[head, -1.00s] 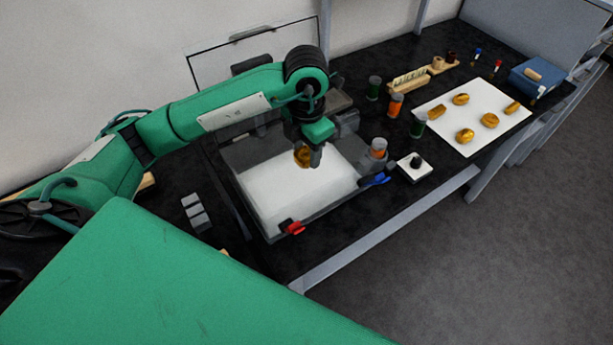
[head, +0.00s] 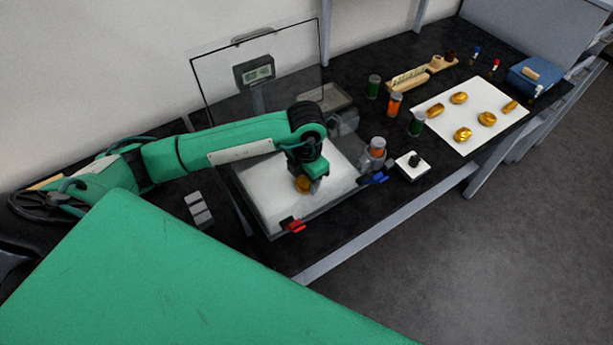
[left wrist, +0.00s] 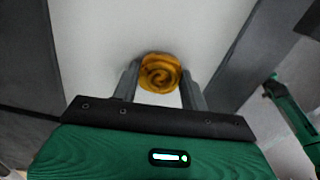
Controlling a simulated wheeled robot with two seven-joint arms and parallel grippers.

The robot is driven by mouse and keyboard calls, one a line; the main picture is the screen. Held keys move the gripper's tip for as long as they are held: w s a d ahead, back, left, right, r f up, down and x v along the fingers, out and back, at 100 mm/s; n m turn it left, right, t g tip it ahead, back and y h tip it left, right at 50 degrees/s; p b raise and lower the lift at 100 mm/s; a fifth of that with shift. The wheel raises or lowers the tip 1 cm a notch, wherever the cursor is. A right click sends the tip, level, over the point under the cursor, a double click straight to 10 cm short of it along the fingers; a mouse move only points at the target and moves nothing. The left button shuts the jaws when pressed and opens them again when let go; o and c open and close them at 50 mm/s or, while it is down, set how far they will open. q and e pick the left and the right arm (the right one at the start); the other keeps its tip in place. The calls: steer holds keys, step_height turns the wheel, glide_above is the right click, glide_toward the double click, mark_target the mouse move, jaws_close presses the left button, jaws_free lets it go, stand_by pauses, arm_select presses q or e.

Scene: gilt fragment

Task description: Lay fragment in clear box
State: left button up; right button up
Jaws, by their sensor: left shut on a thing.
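A gold fragment (head: 302,185) is held in my left gripper (head: 308,182) over the white padded floor of the clear box (head: 262,212). In the left wrist view the fragment (left wrist: 160,73) shows a spiral face between the two fingers of the gripper (left wrist: 160,84). The box's transparent lid (head: 222,78) stands raised at the back. I cannot tell whether the fragment touches the white lining. The green arm hides part of the box's back. My right gripper is not in view.
A white sheet (head: 446,134) at the right carries several gold pieces. Orange and green jars (head: 395,105), a grey-orange container (head: 376,152) and a small white block with a black knob (head: 412,165) stand right of the box.

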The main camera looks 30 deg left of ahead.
mark_target(306, 180)
arm_select(q)
steer(key=shift+f, duration=0.15)
steer(key=o, duration=1)
steer(key=shift+c, duration=0.2)
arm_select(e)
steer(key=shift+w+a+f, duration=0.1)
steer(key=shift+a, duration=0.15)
arm_select(q)
steer(key=shift+r, duration=0.2)
step_height(306, 180, up, 12)
steer(key=b, duration=0.3)
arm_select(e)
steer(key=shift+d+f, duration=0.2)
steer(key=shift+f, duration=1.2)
